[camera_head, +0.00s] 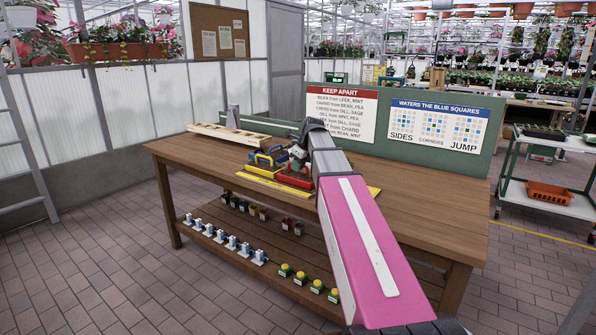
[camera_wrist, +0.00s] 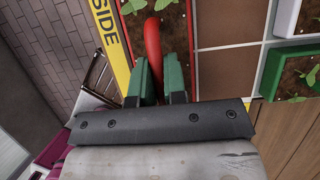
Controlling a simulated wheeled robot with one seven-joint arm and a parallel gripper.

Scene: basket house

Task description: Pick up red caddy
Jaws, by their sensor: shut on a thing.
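The red caddy (camera_head: 294,179) stands on the wooden table near its front edge, partly behind my arm. In the wrist view its red arched handle (camera_wrist: 152,45) runs between the two green fingers of my gripper (camera_wrist: 158,78). My gripper is shut on this handle. Soil and small green seedlings show inside the caddy around the handle. In the head view my gripper (camera_head: 298,153) is above the caddy, and its fingers are small there. I cannot tell whether the caddy is lifted clear of the surface.
A blue caddy (camera_head: 262,160) stands close behind, on the left. Yellow strips (camera_head: 262,186) border the planting area. The wrist view shows a green tray (camera_wrist: 268,78) and a white tray (camera_wrist: 286,18) at right. A green board (camera_head: 432,145) backs the table.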

